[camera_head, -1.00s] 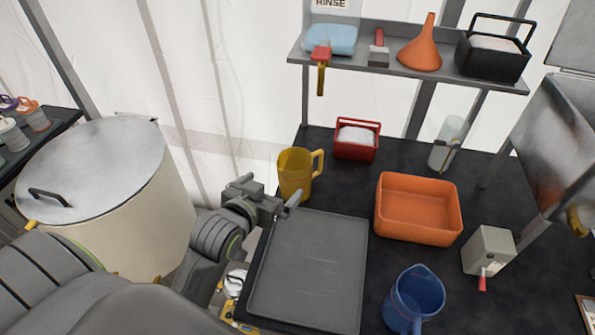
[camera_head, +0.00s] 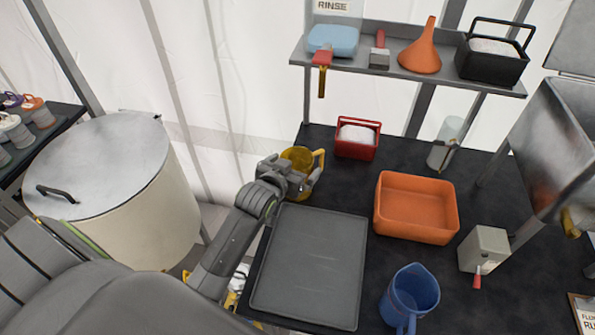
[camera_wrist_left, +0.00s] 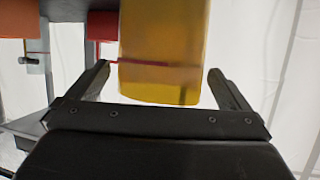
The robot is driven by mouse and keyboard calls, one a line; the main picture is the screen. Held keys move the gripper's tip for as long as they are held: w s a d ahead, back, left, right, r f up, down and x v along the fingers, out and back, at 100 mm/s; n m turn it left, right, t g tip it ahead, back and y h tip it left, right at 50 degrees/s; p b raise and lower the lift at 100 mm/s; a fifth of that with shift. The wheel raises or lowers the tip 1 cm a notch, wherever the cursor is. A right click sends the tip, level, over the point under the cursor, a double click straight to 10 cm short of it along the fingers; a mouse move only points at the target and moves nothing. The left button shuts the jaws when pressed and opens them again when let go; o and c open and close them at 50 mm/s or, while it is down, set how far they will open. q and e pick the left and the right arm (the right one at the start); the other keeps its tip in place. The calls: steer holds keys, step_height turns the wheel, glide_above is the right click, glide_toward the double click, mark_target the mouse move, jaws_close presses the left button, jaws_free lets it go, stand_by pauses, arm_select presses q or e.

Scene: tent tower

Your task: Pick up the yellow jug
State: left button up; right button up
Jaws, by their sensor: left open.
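The yellow jug (camera_head: 317,163) stands upright at the back left of the dark table, its handle towards the right. My left gripper (camera_head: 289,178) is in front of the jug and hides much of its body in the head view. In the left wrist view the jug (camera_wrist_left: 165,52) fills the upper middle, and the open left gripper (camera_wrist_left: 168,85) has a finger on each side of its lower part. My right gripper is not in view.
A grey tray (camera_head: 308,268) lies in front of the jug. A red caddy (camera_head: 356,139) stands to its right, with an orange basin (camera_head: 416,208) and a blue jug (camera_head: 410,298) beyond. A shelf (camera_head: 400,70) runs above the back. A large lidded drum (camera_head: 150,215) stands left.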

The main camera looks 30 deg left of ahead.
mark_target(311, 153)
arm_select(q)
steer(key=shift+x, duration=1.3)
steer(key=c, duration=1.1)
steer(key=r+b, duration=0.1)
steer(key=r, duration=0.8)
steer(key=shift+w+r, duration=0.2)
steer(key=w+d, duration=0.1)
steer(key=w+b, duration=0.1)
steer(key=w, duration=0.1)
steer(key=shift+d+r, duration=0.35)
steer(key=shift+d, duration=0.05)
step_height(311, 153, down, 5)
steer(key=shift+w+d, duration=0.15)
steer(key=shift+f+p, duration=0.4)
steer(key=shift+f, duration=1.95)
